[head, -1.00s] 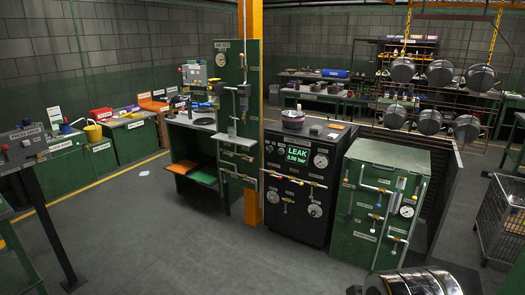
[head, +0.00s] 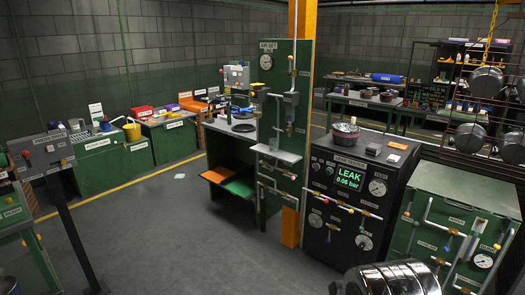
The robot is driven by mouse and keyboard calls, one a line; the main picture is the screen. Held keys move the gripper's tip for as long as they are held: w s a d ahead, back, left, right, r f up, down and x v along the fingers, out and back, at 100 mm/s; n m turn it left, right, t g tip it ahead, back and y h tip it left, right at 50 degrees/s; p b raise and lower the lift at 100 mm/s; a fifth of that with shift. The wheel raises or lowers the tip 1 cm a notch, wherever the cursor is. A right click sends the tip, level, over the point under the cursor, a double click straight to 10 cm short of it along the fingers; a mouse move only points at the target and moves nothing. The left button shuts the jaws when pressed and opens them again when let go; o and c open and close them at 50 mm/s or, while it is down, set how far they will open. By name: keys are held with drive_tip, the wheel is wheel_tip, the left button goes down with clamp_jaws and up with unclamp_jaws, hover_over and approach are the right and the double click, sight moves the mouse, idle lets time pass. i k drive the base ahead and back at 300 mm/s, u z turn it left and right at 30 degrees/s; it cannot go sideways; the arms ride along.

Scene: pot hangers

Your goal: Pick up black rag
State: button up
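I cannot make out the black rag for certain. A dark flat patch (head: 243,128) lies on the pale top of the green workbench (head: 232,143) in the middle, left of the AIR SET panel; it is too small to tell if it is cloth. A small dark item (head: 373,149) sits on the black leak tester (head: 345,190), beside a dark red-rimmed pot (head: 345,131); its material is unclear. My gripper is not recognisable in the head view. A shiny banded metal cylinder at the bottom edge may be part of my arm.
The green AIR SET panel (head: 285,95) and orange post stand between bench and tester. A green pipe cabinet (head: 460,195) is at right, with hanging pots (head: 485,82) behind. A console (head: 40,155) stands at left. Open grey floor (head: 170,240) lies in front.

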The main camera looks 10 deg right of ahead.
sight(373, 149)
drive_tip(key=u, duration=0.05)
drive_tip(key=i, duration=1.95)
drive_tip(key=z, duration=0.45)
drive_tip(key=i, duration=0.95)
drive_tip(key=z, duration=0.4)
drive_tip(key=i, duration=0.65)
drive_tip(key=z, duration=0.25)
